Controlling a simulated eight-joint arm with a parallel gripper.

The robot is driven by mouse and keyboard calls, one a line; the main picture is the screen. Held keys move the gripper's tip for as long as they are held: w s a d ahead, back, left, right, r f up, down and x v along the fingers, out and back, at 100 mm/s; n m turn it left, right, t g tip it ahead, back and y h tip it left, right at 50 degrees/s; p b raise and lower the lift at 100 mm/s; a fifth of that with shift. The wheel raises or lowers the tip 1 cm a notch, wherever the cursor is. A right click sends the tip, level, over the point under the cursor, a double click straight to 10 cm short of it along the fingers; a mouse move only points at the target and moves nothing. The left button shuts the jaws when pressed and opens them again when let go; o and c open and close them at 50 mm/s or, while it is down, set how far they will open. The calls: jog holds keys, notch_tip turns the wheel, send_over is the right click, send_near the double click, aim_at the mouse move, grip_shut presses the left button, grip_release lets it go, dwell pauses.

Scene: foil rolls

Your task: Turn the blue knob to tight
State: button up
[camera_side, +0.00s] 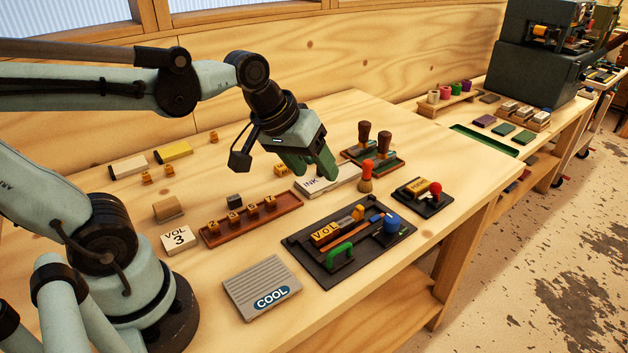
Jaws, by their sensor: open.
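The blue knob (391,224) stands on the right part of a dark tray-like base (317,268). I cannot read any tight mark or the knob's setting. My gripper (309,170), with green fingers, is open and points down above the white INK box (341,181). It is behind and to the left of the blue knob, apart from it.
A grey COOL plate (262,287) lies left of the base. A red-knobbed dark block (423,197) is to its right, a red-topped tool (366,176) behind it. Brown-handled stamps (364,133) stand farther back. A brown rack (250,219) holds small yellow pieces. The table's front edge is close to the base.

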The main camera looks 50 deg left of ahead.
jog(key=w+d+r+n+g+h, duration=0.1)
jog(key=w+d+n+g+h, duration=0.1)
jog(key=w+n, duration=0.55)
jog(key=n+g+h, duration=0.2)
jog(key=n+g, duration=0.1)
jog(key=n, duration=0.5)
send_near(391, 218)
jog(key=x, duration=0.9)
jog(key=shift+w, duration=0.15)
jog(key=c, duration=1)
